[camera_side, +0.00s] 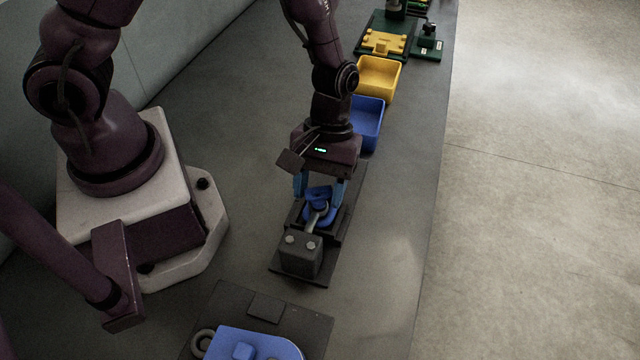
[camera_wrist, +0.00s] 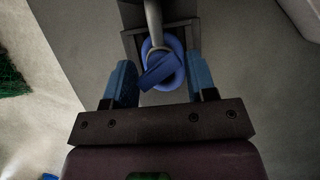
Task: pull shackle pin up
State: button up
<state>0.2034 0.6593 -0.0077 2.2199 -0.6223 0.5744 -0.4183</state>
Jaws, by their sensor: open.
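A blue shackle (camera_side: 319,213) with a grey metal part through it sits on a dark fixture (camera_side: 301,255) on the table; which part is the pin, I cannot tell. In the wrist view the blue shackle (camera_wrist: 168,77) shows as a ring with a flat bar across it, and a grey rod (camera_wrist: 154,22) runs into it from the top. My gripper (camera_side: 320,187) is directly over the shackle, pointing down. Its two blue fingers (camera_wrist: 163,84) are open, one on each side of the shackle, with gaps showing. Contact is not visible.
A blue bin (camera_side: 367,125) and a yellow bin (camera_side: 378,78) stand behind my gripper. A green fixture with a yellow plate (camera_side: 384,42) is farther back. A blue plate (camera_side: 245,343) on a dark base lies at the front. The table's right edge is clear.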

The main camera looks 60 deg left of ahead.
jog(key=c, duration=0.9)
jog(key=shift+r, duration=1.8)
jog(key=shift+c, duration=0.2)
jog(key=o, duration=0.9)
jog(key=shift+o, duration=0.2)
jog(key=shift+w, duration=0.1)
jog(key=v, duration=1.3)
